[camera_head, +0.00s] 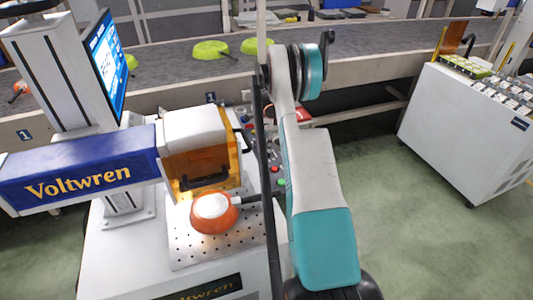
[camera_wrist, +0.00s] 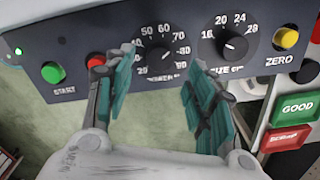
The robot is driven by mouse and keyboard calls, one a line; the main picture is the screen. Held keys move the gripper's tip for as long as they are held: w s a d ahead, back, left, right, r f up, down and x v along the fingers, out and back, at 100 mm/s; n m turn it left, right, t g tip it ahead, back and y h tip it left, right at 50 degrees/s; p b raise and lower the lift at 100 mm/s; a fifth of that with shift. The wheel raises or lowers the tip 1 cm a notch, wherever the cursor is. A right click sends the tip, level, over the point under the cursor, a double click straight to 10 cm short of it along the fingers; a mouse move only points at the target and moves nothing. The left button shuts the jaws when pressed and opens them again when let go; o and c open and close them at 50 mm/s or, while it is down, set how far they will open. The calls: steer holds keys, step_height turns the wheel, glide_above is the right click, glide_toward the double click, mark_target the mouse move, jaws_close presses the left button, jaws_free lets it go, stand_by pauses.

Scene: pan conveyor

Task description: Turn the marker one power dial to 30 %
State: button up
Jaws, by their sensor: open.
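In the wrist view the power dial (camera_wrist: 158,58) is a black knob on a dark panel, with white numbers around it. In the head view, my arm hides the gripper and most of the panel.
Right of the power dial is a size dial (camera_wrist: 233,48), then a yellow zero button (camera_wrist: 286,38). Left are a green start button (camera_wrist: 53,72) and a red button (camera_wrist: 95,61). A conveyor (camera_head: 170,62) runs behind.

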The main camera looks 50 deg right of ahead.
mark_target(267, 153)
steer(key=shift+f+b, duration=0.65)
steer(key=shift+f, duration=1.7)
steer(key=c, duration=1.1)
